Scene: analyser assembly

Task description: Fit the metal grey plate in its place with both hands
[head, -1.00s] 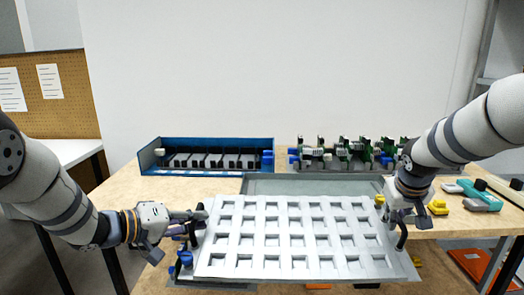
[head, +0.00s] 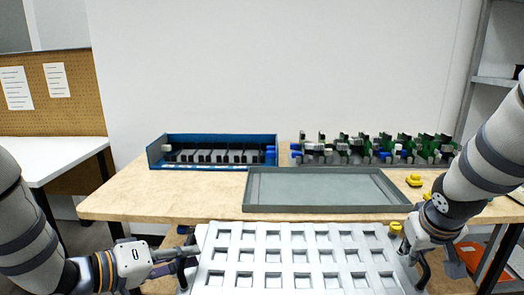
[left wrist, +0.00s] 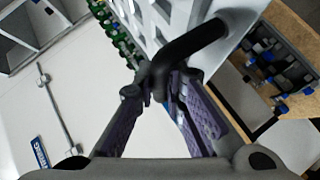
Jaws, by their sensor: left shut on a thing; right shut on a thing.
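The metal grey plate (head: 312,268) has rows of square openings and a dark handle at each end. It is held up in front of the table, low in the head view, its lower edge cut off. My left gripper (head: 186,252) is shut on the handle at its left end. The left wrist view shows the fingers closed around the black handle (left wrist: 190,46), beside the plate (left wrist: 186,14). My right gripper (head: 416,262) is shut on the handle at the right end.
An empty grey tray (head: 390,207) lies at the table's front edge, behind the plate. A blue case (head: 215,138) with dark and grey parts stands back left. A rack with several green parts (head: 375,145) stands back right. Yellow pieces (head: 414,181) lie right of the tray.

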